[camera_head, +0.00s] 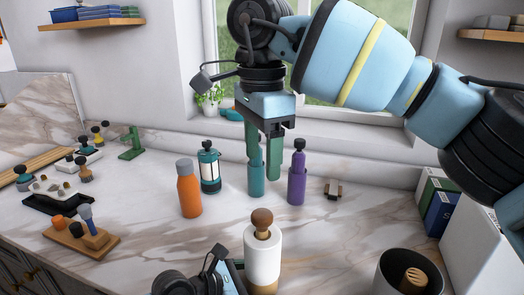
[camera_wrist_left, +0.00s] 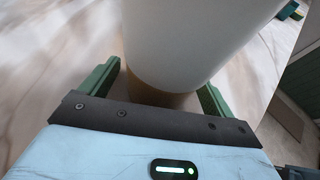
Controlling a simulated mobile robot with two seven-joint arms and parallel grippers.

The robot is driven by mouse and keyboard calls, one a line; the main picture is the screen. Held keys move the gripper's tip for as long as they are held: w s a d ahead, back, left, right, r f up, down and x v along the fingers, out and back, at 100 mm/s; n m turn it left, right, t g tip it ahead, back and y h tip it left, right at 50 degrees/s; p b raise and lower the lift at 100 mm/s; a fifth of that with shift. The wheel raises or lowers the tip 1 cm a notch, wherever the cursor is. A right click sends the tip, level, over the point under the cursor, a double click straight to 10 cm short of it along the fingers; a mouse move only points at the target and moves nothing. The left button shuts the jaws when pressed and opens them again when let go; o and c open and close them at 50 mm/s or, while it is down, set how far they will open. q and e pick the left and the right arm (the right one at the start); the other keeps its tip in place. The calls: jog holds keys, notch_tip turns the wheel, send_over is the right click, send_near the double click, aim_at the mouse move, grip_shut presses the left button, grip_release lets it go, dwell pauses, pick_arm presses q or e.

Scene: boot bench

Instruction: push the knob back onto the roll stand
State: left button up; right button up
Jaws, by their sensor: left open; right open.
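The roll stand (camera_head: 262,286) has a pale wooden base and carries an upright white roll (camera_head: 263,258). The round brown knob (camera_head: 262,217) is at its top, above the roll; I cannot tell how firmly it sits. In the left wrist view the white roll (camera_wrist_left: 200,40) and the wooden base (camera_wrist_left: 155,92) stand between the green fingers of my left gripper (camera_wrist_left: 158,78), which is open. In the head view only the left gripper's body shows, low beside the stand. My right gripper (camera_head: 264,160) is open, fingers down, higher and farther back, overlapping a teal bottle in the picture.
Bare marble lies between roll and pot.

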pick_arm(q)
jog(key=v, duration=0.6)
jog(key=shift+a+r, duration=0.1)
jog(key=shift+a, duration=0.05)
jog(key=shift+v, duration=0.75)
pick_arm(e)
jog(key=shift+s+r, duration=0.2)
jog(key=shift+r, duration=0.45)
pick_arm(q)
jog(key=shift+s, duration=0.1)
pick_arm(e)
jog(key=shift+f, duration=0.1)
